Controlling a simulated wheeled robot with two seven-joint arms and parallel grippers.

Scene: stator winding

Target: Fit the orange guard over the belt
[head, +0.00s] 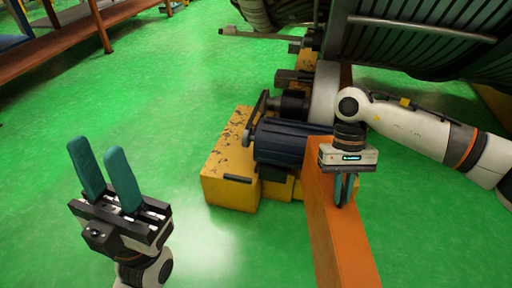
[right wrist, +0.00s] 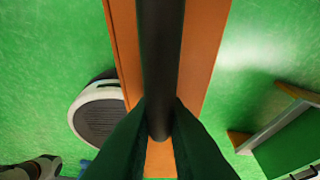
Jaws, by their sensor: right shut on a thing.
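The orange guard (head: 343,250) is a long orange beam shape, slanting down from beside the blue motor (head: 290,143) to the bottom edge in the head view. My right gripper (head: 344,196) is shut on its dark bar handle, seen in the right wrist view (right wrist: 160,60) with orange guard (right wrist: 205,40) surface behind it. A dark narrow loop (head: 255,118) at the motor's left end may be the belt; I cannot tell surely. The guard appears apart from it, to its right. My left gripper (head: 97,152) is open and empty, its teal fingers apart.
The motor sits on a worn yellow base (head: 228,165). A large dark ribbed machine (head: 420,45) hangs over the back right. An orange-brown shelf (head: 70,38) stands at the far left. The green floor is clear around my left gripper.

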